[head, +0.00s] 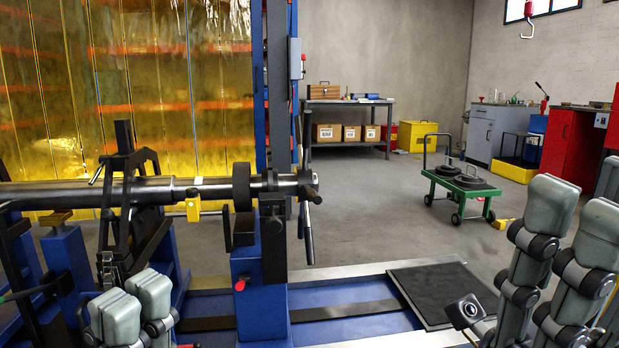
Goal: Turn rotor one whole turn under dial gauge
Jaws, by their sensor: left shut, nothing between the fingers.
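The rotor, a long bare steel shaft (90,193), lies level across the left of the head view. It carries a dark disc (241,188) and has a dark bar across its right end. A blue pedestal (262,300) stands under that end. A small yellow piece (193,209) sits at the shaft; I cannot make out a dial face. My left gripper (134,300) is at the bottom left, below and apart from the shaft, shut and empty. My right gripper (575,195) is at the right edge, partly cut off, far from the rotor; its closure is unclear.
A black upright frame (124,140) and a blue column (260,80) rise near the shaft. A dark mat (440,290) lies at the right of the blue base. A green cart (460,190) stands on open floor. A bench (348,103) and red cabinet (572,145) stand behind.

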